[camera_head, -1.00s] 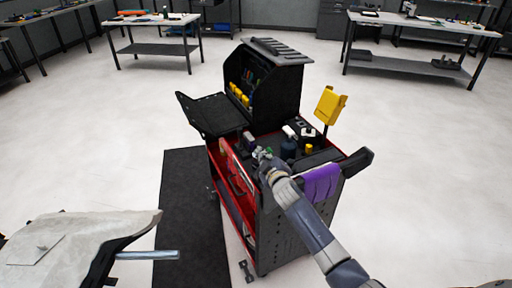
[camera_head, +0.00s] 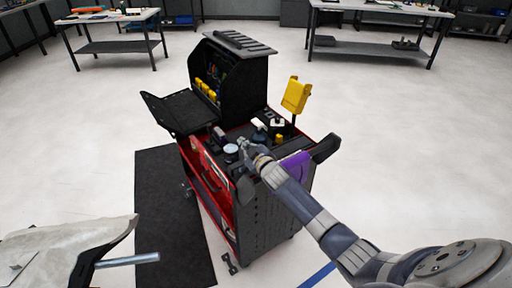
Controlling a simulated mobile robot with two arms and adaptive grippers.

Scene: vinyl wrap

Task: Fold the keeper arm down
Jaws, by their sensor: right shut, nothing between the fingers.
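I cannot make out which part is the keeper arm; it is too small or hidden at this distance. The tool cart (camera_head: 262,220) stands in the middle, with a black raised box (camera_head: 232,75) at its back. My right gripper (camera_head: 242,147) is low over the cart's top, near the front. It looks shut and holds nothing. A dark round item with a pale top (camera_head: 230,153) is just left of it, and I cannot tell if they touch. My forearm hides part of the cart top behind it. My left gripper is not in view.
A yellow item (camera_head: 296,95) stands on a post at the cart's right. Purple cloth (camera_head: 296,166) hangs on its right side. A black shelf (camera_head: 180,112) sticks out left. A pale panel (camera_head: 70,243) with a metal bar (camera_head: 128,260) is at lower left. The floor right is clear.

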